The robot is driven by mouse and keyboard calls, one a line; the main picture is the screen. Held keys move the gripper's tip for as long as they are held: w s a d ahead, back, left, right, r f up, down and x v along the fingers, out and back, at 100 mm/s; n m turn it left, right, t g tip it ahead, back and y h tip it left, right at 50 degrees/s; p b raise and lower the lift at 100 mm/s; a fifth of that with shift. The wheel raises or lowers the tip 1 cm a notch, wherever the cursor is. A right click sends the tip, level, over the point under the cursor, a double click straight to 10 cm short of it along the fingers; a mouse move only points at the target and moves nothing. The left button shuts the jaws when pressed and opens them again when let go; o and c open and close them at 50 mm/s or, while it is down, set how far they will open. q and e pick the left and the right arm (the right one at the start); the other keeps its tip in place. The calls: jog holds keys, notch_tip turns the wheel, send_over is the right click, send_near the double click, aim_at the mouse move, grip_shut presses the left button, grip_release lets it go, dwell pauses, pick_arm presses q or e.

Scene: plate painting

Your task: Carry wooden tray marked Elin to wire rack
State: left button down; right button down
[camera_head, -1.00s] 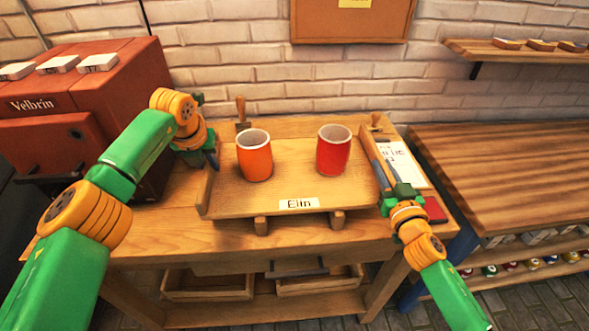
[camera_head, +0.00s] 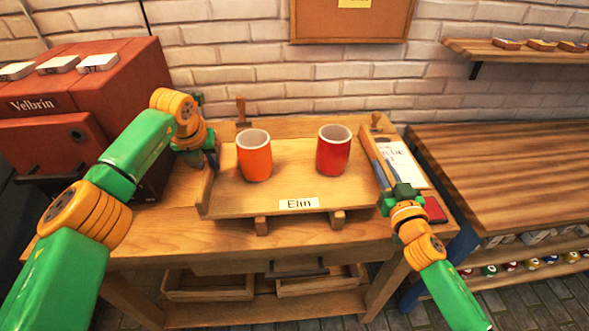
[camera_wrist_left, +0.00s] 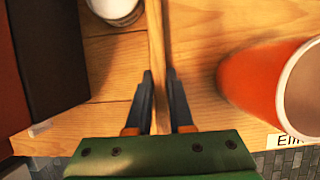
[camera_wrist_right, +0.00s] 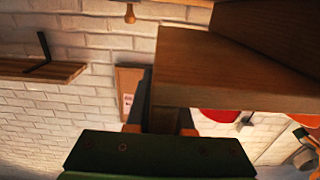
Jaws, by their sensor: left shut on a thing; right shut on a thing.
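The wooden tray marked Elin (camera_head: 240,203) is level over the workbench, with its name label (camera_head: 299,203) facing me. An orange cup (camera_head: 255,158) and a red cup (camera_head: 333,152) stand upright on it. My left gripper (camera_head: 213,160) is shut on the tray's left side wall, which shows between the fingers (camera_wrist_left: 160,95) in the left wrist view. My right gripper (camera_head: 385,188) is shut on the right side wall; in the right wrist view the fingers (camera_wrist_right: 165,118) hold its wood. No wire rack is recognisable.
Two wooden blocks (camera_head: 262,225) show under the tray's front edge. A red machine marked Velbrin (camera_head: 90,100) stands left. A paper sheet (camera_head: 402,165) and a red pad (camera_head: 435,210) lie right of the tray. A striped wooden counter (camera_head: 510,170) is further right.

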pick_arm(q)
jog(key=shift+w+r, duration=0.1)
jog(key=shift+r, duration=0.05)
pick_arm(e)
jog(key=shift+w+r, duration=0.1)
jog(key=shift+r, duration=0.05)
